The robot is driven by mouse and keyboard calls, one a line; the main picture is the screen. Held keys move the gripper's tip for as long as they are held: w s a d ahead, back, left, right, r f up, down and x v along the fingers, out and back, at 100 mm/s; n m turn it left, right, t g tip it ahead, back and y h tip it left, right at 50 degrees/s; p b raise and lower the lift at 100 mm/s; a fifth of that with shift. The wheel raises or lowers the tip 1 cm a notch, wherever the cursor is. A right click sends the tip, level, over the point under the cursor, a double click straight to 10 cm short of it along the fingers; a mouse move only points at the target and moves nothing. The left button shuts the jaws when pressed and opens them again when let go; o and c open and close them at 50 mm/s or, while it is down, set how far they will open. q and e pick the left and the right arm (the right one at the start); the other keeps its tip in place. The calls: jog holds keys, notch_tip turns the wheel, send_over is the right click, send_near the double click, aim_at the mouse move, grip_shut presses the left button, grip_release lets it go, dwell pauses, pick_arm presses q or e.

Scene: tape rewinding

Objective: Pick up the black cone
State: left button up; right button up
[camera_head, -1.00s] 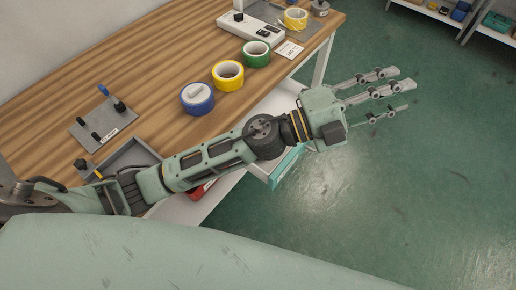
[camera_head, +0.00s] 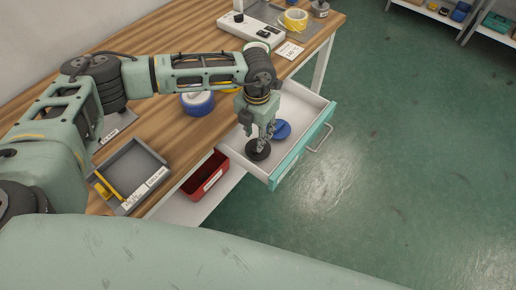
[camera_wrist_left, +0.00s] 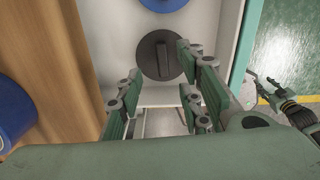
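The black cone (camera_head: 257,153) is a round dark piece in the open white drawer (camera_head: 302,98). In the left wrist view it looks like a black disc (camera_wrist_left: 157,62) with a raised bar across its middle. My left gripper (camera_head: 266,138) points down into the drawer by the black cone. In the left wrist view its fingers (camera_wrist_left: 160,98) are spread apart with nothing between them, and the disc shows beyond their tips. Whether they touch it is unclear. My right gripper (camera_wrist_left: 259,88) shows small at the right of the left wrist view; its opening cannot be judged.
A blue round piece (camera_head: 282,130) lies beside the cone in the drawer. The drawer has a teal front (camera_head: 303,150). A blue tape roll (camera_head: 197,104) and a grey tray (camera_head: 132,167) are on the wooden table. A red bin (camera_head: 207,177) sits below the table top.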

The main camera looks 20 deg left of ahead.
pick_arm(q)
notch_tip(320, 180, down, 5)
jog(key=shift+d+p, duration=0.15)
jog(key=shift+p, duration=0.3)
grip_shut()
